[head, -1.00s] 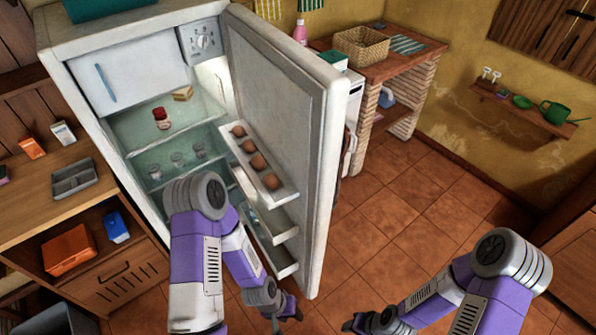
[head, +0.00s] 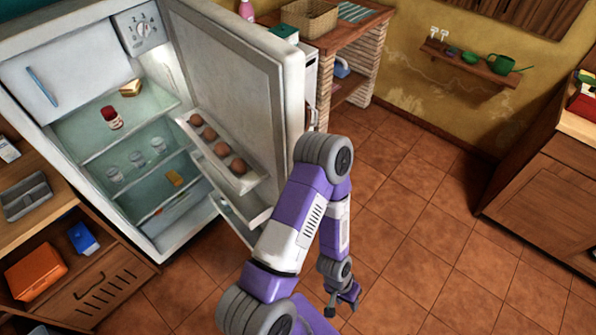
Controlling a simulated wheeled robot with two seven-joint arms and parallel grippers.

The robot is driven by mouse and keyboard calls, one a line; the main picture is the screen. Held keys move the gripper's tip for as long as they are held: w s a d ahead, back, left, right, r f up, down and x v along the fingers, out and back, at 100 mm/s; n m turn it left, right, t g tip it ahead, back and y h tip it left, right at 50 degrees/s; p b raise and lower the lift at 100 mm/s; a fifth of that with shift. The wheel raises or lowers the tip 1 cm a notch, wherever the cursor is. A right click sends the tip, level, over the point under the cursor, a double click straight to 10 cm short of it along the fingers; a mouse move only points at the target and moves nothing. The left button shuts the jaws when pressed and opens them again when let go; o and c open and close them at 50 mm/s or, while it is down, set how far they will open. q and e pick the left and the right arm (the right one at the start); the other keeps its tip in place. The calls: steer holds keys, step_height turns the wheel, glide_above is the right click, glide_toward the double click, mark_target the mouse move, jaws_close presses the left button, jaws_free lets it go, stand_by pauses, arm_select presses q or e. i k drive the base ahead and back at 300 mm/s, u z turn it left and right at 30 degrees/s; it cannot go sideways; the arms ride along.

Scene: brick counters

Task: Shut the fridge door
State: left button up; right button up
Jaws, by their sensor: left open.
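The white fridge (head: 52,45) stands at the left with its interior showing. Its door (head: 240,75) stands wide open, swung out to the right, with its inner face and egg shelf (head: 252,180) toward me. The door's lower free edge is hidden behind my purple and white left arm. My left gripper (head: 343,303) is open and empty, low over the tiled floor, to the right of the door in the picture. It appears apart from the door. My right gripper is not in view.
Eggs sit in the door shelf; a jar (head: 112,118) and glasses stand inside the fridge. A brick counter (head: 345,35) with a basket (head: 310,15) is behind the door. A wooden cabinet (head: 545,190) is at right. The tiled floor (head: 430,230) between is clear.

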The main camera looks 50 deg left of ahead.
mark_target(247, 83)
steer(key=z, duration=0.1)
steer(key=i, duration=2.2)
steer(key=u, duration=3.85)
steer(key=i, duration=0.5)
steer(key=z, duration=0.05)
steer(key=k, duration=0.5)
steer(key=u, duration=0.7)
steer(key=i, duration=0.4)
steer(key=z, duration=0.1)
